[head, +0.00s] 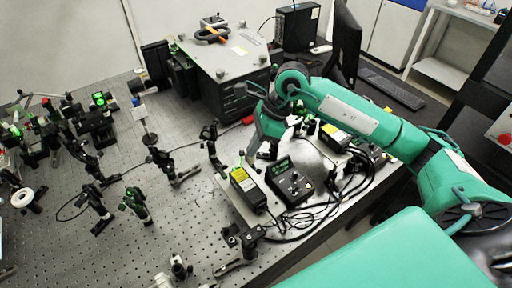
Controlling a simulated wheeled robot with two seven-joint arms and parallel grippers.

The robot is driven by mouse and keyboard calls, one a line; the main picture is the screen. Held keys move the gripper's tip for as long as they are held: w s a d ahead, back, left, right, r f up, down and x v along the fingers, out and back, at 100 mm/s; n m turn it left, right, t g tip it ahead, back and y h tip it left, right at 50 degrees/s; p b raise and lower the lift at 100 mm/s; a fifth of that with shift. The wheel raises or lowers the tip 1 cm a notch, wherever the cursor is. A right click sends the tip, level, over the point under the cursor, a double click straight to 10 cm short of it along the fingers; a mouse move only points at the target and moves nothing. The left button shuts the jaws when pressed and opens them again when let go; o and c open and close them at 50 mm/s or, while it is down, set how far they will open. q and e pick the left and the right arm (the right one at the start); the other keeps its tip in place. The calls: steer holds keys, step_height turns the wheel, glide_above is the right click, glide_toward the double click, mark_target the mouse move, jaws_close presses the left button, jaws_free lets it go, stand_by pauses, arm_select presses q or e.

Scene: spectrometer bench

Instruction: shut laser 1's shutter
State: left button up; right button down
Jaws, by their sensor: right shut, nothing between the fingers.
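My right arm reaches in from the right, and my right gripper (250,158) points down at the back end of a black laser box with a yellow label (243,181). Its fingers are shut and hold nothing. I cannot tell whether the fingertips touch the box or hover just above it. A second, similar black box with a yellow label (335,133) lies farther back, partly behind my arm. I cannot read which box is laser 1. Any shutter is too small or hidden to make out. My left gripper is not in view.
A black controller with knobs (290,183) stands right of the near laser box, with loose cables around it. Optics posts, such as a green-lit one (136,206), crowd the left of the perforated bench (180,225). A large grey-topped instrument (222,62) stands behind.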

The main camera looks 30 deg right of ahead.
steer(key=shift+r, duration=0.15)
steer(key=shift+r, duration=0.65)
steer(key=a+p+v, duration=0.1)
steer(key=p+v, duration=0.2)
steer(key=v, duration=0.7)
steer(key=shift+a+r+p, duration=0.15)
steer(key=shift+r+p, duration=0.15)
